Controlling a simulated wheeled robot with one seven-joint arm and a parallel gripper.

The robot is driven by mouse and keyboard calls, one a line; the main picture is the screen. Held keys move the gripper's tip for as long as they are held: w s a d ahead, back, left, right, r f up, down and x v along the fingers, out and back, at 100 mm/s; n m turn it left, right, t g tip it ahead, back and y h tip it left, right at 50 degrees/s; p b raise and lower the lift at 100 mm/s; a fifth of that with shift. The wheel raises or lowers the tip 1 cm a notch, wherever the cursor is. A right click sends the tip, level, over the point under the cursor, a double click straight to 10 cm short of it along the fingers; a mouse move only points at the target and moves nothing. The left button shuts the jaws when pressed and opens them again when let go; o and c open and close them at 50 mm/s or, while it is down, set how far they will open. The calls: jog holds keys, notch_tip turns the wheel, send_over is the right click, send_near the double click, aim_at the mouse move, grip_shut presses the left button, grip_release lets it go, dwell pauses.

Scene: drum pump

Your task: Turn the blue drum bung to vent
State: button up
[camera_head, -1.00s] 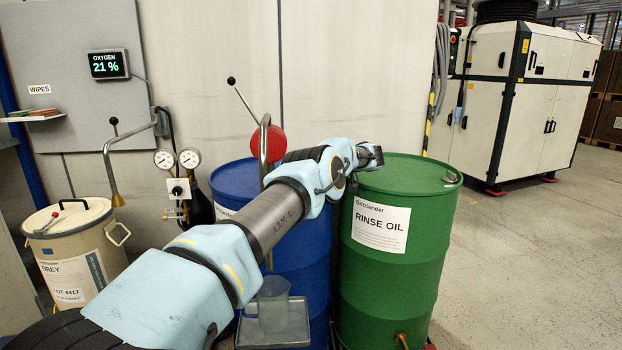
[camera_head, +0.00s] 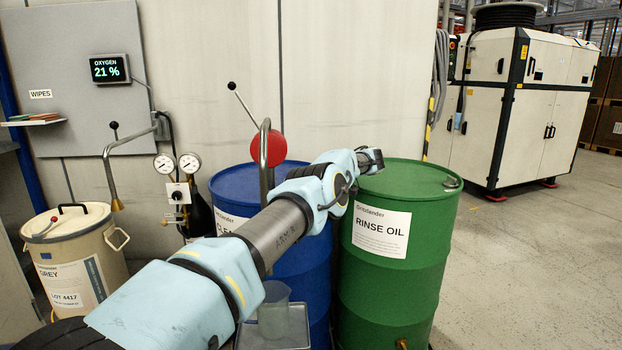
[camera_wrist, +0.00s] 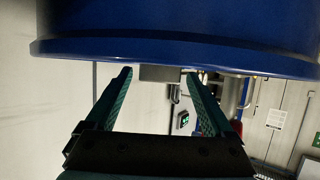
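The blue drum (camera_head: 234,185) stands left of the green rinse oil drum. In the wrist view, which appears upside down, the blue drum (camera_wrist: 180,30) fills the top. A small grey block (camera_wrist: 160,73), perhaps the bung, sticks out from the drum's top edge. My gripper (camera_wrist: 160,75) is open, its fingertips on either side of the block with a small gap at each side. In the head view, my gripper (camera_head: 371,159) is near the two drums' tops; my arm hides part of the blue drum's top, and I cannot make out the bung there.
The green drum (camera_head: 392,270) stands close on the right. A bent metal pipe with a red disc (camera_head: 276,148) rises above the blue drum. A grey tray with a jug (camera_head: 273,312) is in front. Gauges (camera_head: 178,164) and a beige drum (camera_head: 75,265) are at left.

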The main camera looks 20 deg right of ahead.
jog(key=b+v, duration=0.2)
jog(key=v, duration=0.9)
jog(key=shift+a, duration=0.1)
